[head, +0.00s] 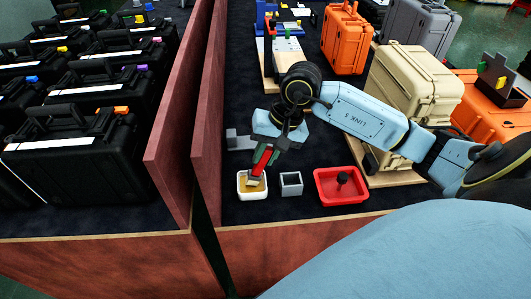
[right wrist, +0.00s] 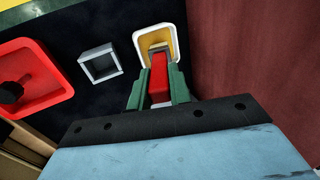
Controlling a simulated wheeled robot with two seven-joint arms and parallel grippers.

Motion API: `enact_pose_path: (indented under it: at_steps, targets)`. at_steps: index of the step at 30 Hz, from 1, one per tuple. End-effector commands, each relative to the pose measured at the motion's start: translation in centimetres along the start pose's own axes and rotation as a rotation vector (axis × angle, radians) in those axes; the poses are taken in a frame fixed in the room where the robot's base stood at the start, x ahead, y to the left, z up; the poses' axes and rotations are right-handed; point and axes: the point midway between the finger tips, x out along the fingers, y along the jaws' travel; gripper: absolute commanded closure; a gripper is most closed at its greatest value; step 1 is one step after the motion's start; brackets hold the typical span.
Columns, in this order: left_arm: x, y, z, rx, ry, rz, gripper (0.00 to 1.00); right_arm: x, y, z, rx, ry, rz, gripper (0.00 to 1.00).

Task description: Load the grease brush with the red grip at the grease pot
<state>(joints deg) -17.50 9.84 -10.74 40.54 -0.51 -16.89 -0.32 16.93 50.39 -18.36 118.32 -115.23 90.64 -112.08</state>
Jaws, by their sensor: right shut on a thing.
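The grease brush with the red grip (head: 262,161) is held tilted in my right gripper (head: 267,152), which is shut on the grip. Its pale head (head: 253,181) points down inside the white grease pot (head: 243,196), over the yellow grease. In the right wrist view the red grip (right wrist: 159,78) lies between the green fingers (right wrist: 159,90), and the brush head reaches into the white pot (right wrist: 137,38). Whether the bristles touch the grease I cannot tell. My left gripper is not in view.
A grey square holder (head: 291,184) stands right of the pot, then a red tray (head: 325,199) with a dark knob-like thing (head: 342,179). A red-brown panel (head: 207,120) rises close on the left. Cases (head: 415,82) stand at the back right.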

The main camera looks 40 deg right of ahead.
Motion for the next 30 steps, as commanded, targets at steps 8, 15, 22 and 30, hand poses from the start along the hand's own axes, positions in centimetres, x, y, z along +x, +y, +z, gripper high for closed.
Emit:
enact_pose_path:
  at_steps: [8, 15, 22, 30]
  targets:
    - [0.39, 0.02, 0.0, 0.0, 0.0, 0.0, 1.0, 0.31, 0.1, 0.0, 0.0, 0.0, 0.0, 1.0]
    - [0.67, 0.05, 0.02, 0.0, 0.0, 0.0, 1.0, 0.56, 0.19, 0.01, 0.0, 0.0, -0.001, 1.0]
    - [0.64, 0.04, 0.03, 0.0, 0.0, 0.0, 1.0, 0.54, 0.18, 0.01, 0.0, 0.0, 0.0, 1.0]
    - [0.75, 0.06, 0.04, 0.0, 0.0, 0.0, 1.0, 0.58, 0.2, 0.01, 0.0, 0.0, 0.0, 1.0]
